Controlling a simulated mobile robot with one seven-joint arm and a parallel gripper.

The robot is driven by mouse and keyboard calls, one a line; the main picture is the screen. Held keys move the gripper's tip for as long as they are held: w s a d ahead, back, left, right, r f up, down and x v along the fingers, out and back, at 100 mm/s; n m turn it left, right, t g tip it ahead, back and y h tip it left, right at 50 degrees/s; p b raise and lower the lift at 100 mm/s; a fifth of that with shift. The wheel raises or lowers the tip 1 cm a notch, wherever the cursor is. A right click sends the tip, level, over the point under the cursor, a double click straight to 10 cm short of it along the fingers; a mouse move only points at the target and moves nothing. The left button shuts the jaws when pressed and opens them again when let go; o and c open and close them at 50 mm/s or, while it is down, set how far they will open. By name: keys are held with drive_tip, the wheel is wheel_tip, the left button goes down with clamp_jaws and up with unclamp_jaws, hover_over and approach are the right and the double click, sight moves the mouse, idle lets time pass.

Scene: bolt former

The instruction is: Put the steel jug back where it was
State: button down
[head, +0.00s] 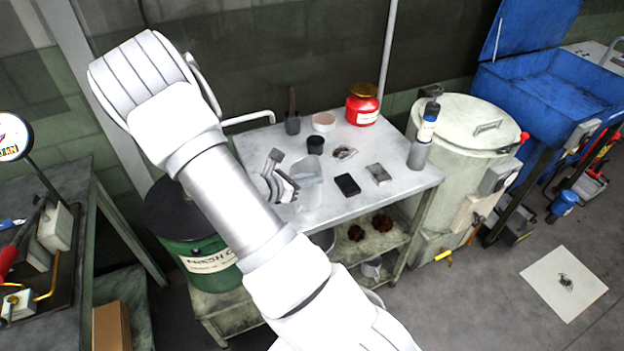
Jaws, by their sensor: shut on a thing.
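The steel jug (309,187) is a pale grey, open-topped vessel at the front left of the grey cart's top (330,215). My gripper (288,187) comes out from behind my white arm, its dark grey fingers at the jug's left side. It is shut on the jug, apparently at its handle side, which the fingers and arm hide. The jug looks roughly upright. I cannot tell whether its base touches the cart top or hangs just above it.
Near the jug are a black box (347,185), a grey block (378,174), a black cup (315,145) and a small dish (344,153). A red can (362,104) and a spray bottle (422,135) stand further off. A green drum (205,262) is left.

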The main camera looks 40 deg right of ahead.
drive_tip(key=shift+f, duration=0.15)
drive_tip(key=c, duration=1)
unclamp_jaws()
drive_tip(key=shift+o, duration=0.2)
drive_tip(key=w+r+v, duration=0.1)
drive_tip(key=v, duration=1.1)
drive_tip(key=s+a+r+m+t+y, duration=0.2)
drive_tip(key=s+a+r+m+y, duration=0.4)
drive_tip(key=s+r+m, duration=0.2)
drive_tip(key=s+a+r+m+t+y, duration=0.2)
drive_tip(key=s+a+r+m+y, duration=0.5)
drive_tip(key=r+m, duration=0.3)
wheel_tip(320, 180, up, 2)
drive_tip(key=shift+s+a+r+m+t+p, duration=0.1)
drive_tip(key=shift+s+a+m+t+p, duration=0.2)
drive_tip(key=shift+s, duration=0.55)
